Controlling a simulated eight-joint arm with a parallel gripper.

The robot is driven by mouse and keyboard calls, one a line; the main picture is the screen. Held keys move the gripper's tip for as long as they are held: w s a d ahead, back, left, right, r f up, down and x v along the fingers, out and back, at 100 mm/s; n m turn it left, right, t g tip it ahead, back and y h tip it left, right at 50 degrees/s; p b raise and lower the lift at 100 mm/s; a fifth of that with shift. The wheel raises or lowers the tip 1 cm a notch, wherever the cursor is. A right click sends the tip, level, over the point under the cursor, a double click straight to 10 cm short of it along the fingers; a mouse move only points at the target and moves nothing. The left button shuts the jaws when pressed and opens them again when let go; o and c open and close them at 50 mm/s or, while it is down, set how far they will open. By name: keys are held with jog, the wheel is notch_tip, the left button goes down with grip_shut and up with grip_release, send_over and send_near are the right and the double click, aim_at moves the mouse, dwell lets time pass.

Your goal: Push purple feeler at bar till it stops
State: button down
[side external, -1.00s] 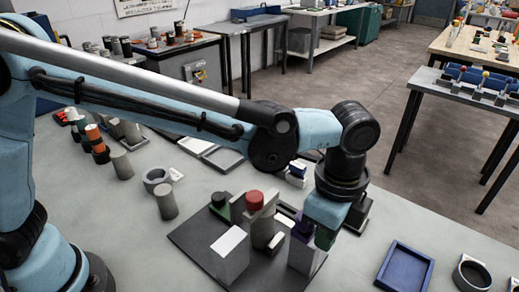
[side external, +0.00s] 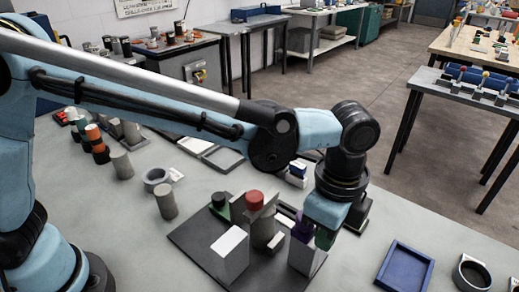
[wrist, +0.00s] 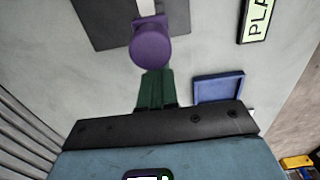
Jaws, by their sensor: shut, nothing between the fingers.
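The purple feeler (side external: 303,226) sits over a grey block (side external: 304,258) on the right part of the dark base plate (side external: 196,240). In the wrist view the feeler (wrist: 151,44) shows its round end towards my gripper. My gripper (side external: 325,238) is shut and empty, low down just right of the feeler. In the wrist view its green fingers (wrist: 155,75) are together right at the feeler's round end; I cannot tell if they touch it. A pale strip (wrist: 147,8) lies beyond the feeler. I cannot make out for sure which part is the bar.
On the plate are a white-topped block (side external: 230,250), a grey upright with a red cap (side external: 254,200) and a green part (side external: 219,204). Grey cylinders stand at left. Table between plate and tray is clear.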

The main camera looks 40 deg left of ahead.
jog(key=shift+a, duration=0.1)
jog(key=shift+a, duration=0.45)
notch_tip(320, 180, up, 9)
jog(key=d, duration=0.1)
jog(key=shift+d, duration=0.2)
dwell(0.5)
dwell(0.6)
jog(key=w+a+n+t+h, duration=0.1)
jog(key=a+n+t, duration=0.2)
jog(key=a+n, duration=1)
jog(key=s+a+f+n+t, duration=0.2)
jog(key=a, duration=0.7)
jog(key=s+a+f+n+t+y, duration=0.1)
jog(key=s+a+f+n+t, duration=0.1)
jog(key=a, duration=0.7)
jog(key=shift+s+f+n, duration=0.5)
jog(key=shift+s+f, duration=0.05)
jog(key=shift+f, duration=0.25)
